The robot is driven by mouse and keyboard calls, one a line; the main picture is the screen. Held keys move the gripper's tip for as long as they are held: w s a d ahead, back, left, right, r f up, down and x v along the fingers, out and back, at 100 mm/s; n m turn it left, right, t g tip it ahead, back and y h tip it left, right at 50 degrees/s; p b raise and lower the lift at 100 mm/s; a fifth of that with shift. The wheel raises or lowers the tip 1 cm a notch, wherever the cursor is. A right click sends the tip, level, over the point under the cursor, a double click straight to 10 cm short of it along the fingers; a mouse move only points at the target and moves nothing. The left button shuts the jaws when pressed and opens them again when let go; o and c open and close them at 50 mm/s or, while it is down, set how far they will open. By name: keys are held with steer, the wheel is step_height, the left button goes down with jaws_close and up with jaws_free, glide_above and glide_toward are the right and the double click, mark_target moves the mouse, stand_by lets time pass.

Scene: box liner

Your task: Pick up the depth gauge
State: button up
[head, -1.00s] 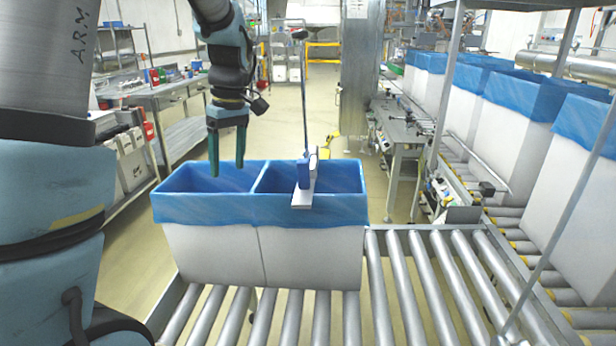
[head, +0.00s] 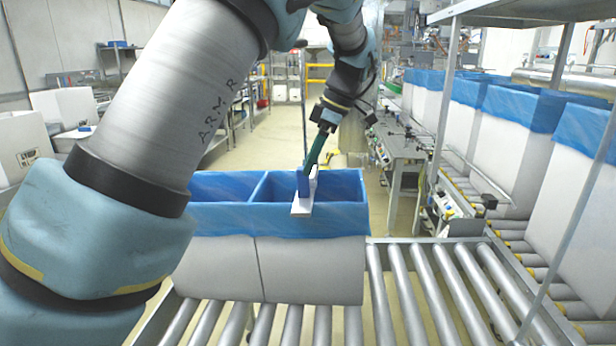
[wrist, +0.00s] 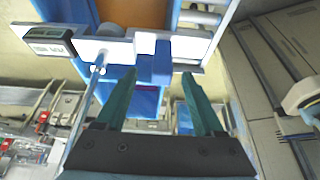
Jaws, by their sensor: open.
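The depth gauge (head: 302,209) has a white bar, a blue grip block and a thin dark upright rod. It lies across the front rim of the right compartment of the blue-lined box (head: 312,268). In the wrist view the gauge (wrist: 110,48) shows its white bar, a small grey display at the left end and the blue block. My gripper (head: 308,166) is at the blue block, fingers pointing down. In the wrist view my gripper (wrist: 158,75) is open, with the block between or just beyond its green fingertips. I cannot tell whether they touch it.
The box stands on a roller conveyor (head: 420,290), with bare rollers to its right. More blue-lined white boxes (head: 480,140) stand in a row on the right behind a metal frame post. A workbench (head: 395,150) is behind.

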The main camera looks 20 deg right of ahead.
mark_target(299, 179)
steer(key=shift+a+p+x, duration=0.2)
steer(key=shift+p+x, duration=0.25)
steer(key=shift+x, duration=1)
steer(key=shift+a+p+x, duration=0.15)
steer(key=shift+p+x, duration=0.3)
steer(key=shift+x, duration=1)
steer(key=shift+r, duration=0.1)
jaws_close()
